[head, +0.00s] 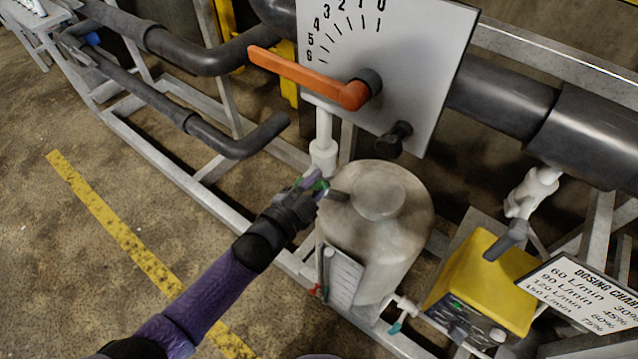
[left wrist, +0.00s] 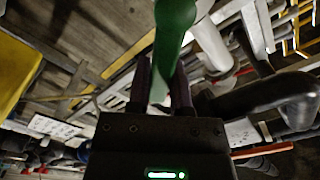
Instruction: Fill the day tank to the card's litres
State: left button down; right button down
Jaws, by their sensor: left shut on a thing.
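The day tank appears to be the pale grey upright cylinder (head: 398,240) with a domed lid in the head view. A white pipe and valve (head: 323,150) stand at its upper left. My left gripper (head: 314,186) is beside the tank's top, shut on a green handle, which shows large between the fingers in the left wrist view (left wrist: 175,35). A white scale plate (head: 345,278) is on the tank's front left, with a thin tube beside it; its marks and any level are too small to read. A small outlet with a teal handle (head: 396,326) is low on the right.
An orange lever (head: 305,78) sits on a white dial plate (head: 420,60) above the tank. A yellow box (head: 485,280) and a dosing chart (head: 590,290) stand at the right. Dark pipes and grey frame rails surround the tank. The floor at left is clear.

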pick_arm(q)
jog(key=shift+w+a+r+n, duration=0.15)
jog(key=shift+a+r+n, duration=0.1)
jog(key=shift+n, duration=0.45)
pick_arm(e)
jog(key=shift+s+a+r, duration=0.15)
jog(key=shift+a+r, duration=0.1)
jog(key=shift+s+a, duration=0.1)
pick_arm(q)
jog(key=c, duration=0.6)
grip_release()
jog(key=shift+o, duration=0.4)
pick_arm(e)
jog(key=shift+d, duration=0.35)
pick_arm(q)
jog(key=p+v, duration=0.3)
jog(key=v, duration=0.7)
pick_arm(e)
jog(key=a+r, duration=0.1)
jog(key=w+r, duration=0.1)
jog(key=shift+w+a+r, duration=0.1)
jog(key=shift+a+r, duration=0.25)
jog(key=shift+r, duration=0.05)
